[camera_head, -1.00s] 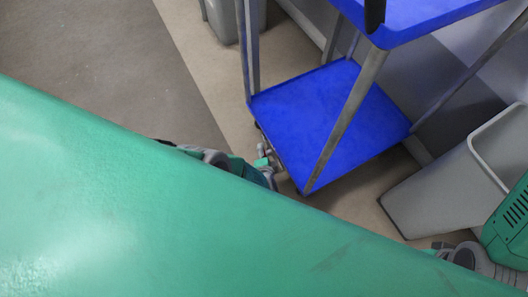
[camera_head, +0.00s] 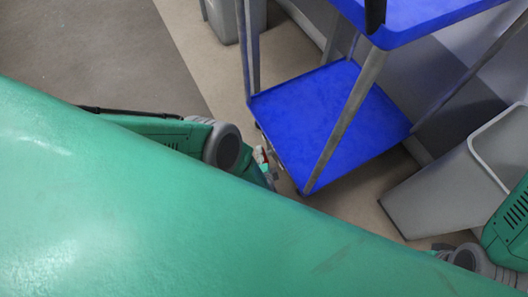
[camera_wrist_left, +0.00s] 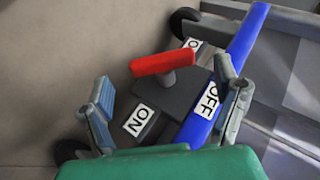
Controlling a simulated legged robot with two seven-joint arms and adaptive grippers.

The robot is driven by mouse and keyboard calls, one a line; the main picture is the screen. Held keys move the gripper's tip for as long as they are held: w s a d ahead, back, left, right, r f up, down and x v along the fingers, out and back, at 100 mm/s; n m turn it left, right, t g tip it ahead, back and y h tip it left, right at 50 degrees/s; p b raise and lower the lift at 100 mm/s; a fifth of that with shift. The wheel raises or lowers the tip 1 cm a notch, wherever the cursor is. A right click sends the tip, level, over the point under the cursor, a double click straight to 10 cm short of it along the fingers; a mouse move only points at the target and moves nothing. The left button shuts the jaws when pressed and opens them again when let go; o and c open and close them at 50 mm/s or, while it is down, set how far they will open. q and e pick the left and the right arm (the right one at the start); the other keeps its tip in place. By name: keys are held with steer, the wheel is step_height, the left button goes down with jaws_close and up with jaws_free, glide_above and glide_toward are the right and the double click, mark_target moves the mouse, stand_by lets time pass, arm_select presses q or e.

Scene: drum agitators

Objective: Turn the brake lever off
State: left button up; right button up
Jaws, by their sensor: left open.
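The brake lever has a red handle (camera_wrist_left: 165,63) on a dark base, seen in the left wrist view. An ON label (camera_wrist_left: 137,121) is at the lower left of the base and an OFF label (camera_wrist_left: 208,101) at its right. My left gripper (camera_wrist_left: 163,80) is open, one finger to the left and one to the right of the lever. I cannot tell whether either finger touches it. In the head view a small red and white patch (camera_head: 263,157) shows beside the cart's lower corner; most of that gripper is hidden there. My right gripper is not in view.
The blue cart's lower shelf (camera_head: 325,115) and upper shelf (camera_head: 435,15) stand on grey posts. A grey bin (camera_head: 435,195) is to the right, and another (camera_head: 222,18) is at the top. Dark wheels (camera_wrist_left: 70,152) show in the wrist view. The floor at left is clear.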

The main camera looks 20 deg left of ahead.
arm_select(q)
steer(key=shift+v, duration=2.05)
